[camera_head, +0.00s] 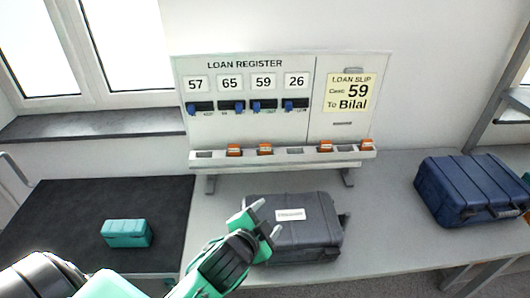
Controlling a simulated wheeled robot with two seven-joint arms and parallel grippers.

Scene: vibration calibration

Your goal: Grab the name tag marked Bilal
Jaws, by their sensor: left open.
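Several orange tags stand in a slotted ledge (295,157) along the bottom of the loan register board: a far left tag (234,150), a second tag (265,149), a third tag (325,146) and a far right tag (366,145). Their lettering is too small to read, so I cannot tell which is marked Bilal. The yellow loan slip (350,93) reads Case 59, To Bilal. My left gripper (267,218) is open and empty, in front of and below the ledge, overlapping the grey case in the picture. My right gripper is out of view.
A dark grey case (310,232) with a white label lies below the board. A teal case (127,233) lies on the black mat (60,205) at left. A navy case (470,187) is at right. Blue sliders (192,108) sit under the board's numbers.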

